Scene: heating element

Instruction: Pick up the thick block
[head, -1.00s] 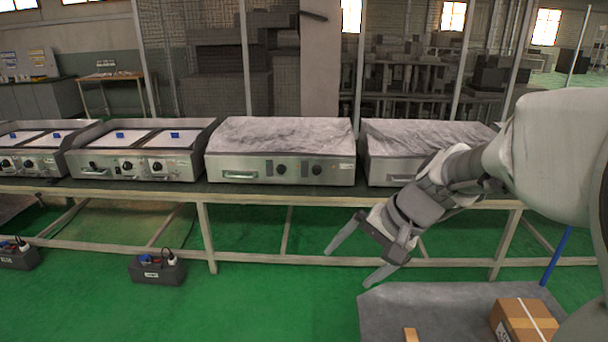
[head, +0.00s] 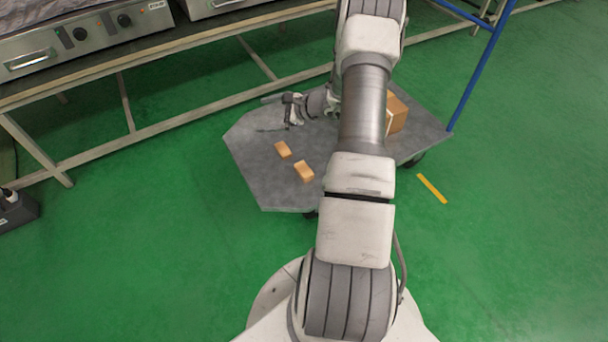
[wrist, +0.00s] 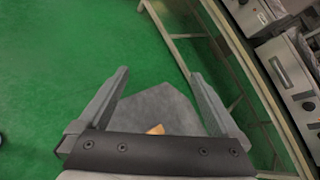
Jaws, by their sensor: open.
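Two small orange-brown blocks lie apart on the grey top of a cart (head: 255,170). The nearer block (head: 304,171) looks a little thicker than the farther block (head: 282,149), though the difference is hard to judge. My gripper (head: 264,114) is over the far left part of the cart, beyond both blocks, open and empty. In the wrist view its two fingers (wrist: 160,75) are spread wide. One block (wrist: 155,130) shows there near the gripper's base, partly hidden by it; I cannot tell which block it is.
A larger cardboard box (head: 397,114) sits on the cart's right part, partly behind my arm. A blue handle post (head: 480,68) rises at the cart's right. A long workbench (head: 150,115) with metal appliances stands at upper left.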

